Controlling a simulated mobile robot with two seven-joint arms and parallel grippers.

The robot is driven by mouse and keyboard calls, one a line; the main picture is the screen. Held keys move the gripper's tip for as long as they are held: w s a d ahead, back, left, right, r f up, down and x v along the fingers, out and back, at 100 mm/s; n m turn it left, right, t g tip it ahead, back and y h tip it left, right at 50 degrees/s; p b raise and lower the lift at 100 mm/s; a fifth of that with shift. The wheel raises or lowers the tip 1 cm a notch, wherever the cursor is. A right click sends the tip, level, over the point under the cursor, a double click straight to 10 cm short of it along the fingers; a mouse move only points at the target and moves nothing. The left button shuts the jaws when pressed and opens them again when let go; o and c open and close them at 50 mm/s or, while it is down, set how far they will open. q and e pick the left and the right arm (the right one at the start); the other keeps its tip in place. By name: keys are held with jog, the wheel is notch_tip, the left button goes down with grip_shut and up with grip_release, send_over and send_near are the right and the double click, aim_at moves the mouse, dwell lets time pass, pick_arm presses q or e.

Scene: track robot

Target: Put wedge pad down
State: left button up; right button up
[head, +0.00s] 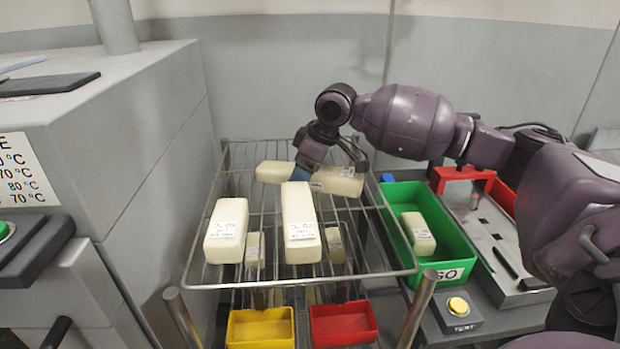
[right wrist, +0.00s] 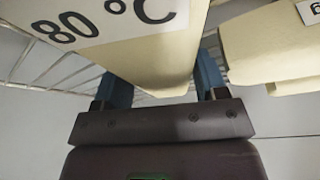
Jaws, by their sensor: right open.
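A cream wedge pad (head: 337,181) lies at the back of the wire rack's top shelf (head: 210,278). My right gripper (head: 330,170) is over it, with blue fingers pointing down. In the right wrist view the pad (right wrist: 150,62), marked "80 °C", sits between the open fingers. Whether a finger touches it cannot be told. A cream piece (head: 273,172) shows left of the gripper; the gripper hides whether it is the same pad. Two cream pads with white labels, a left one (head: 226,230) and a right one (head: 299,222), stand nearer on the shelf. My left gripper is not in view.
A green bin (head: 455,240) right of the rack holds a cream pad (head: 417,234). A yellow bin (head: 260,328) and a red bin (head: 343,323) sit below the shelf. A grey cabinet (head: 150,125) borders the rack on the left. More pads show beneath the shelf wires.

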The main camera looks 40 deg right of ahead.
jog(key=shift+a+f, duration=0.1)
jog(key=c, duration=0.7)
jog(key=shift+r, duration=0.45)
notch_tip(320, 180, up, 19)
jog(key=p, duration=0.3)
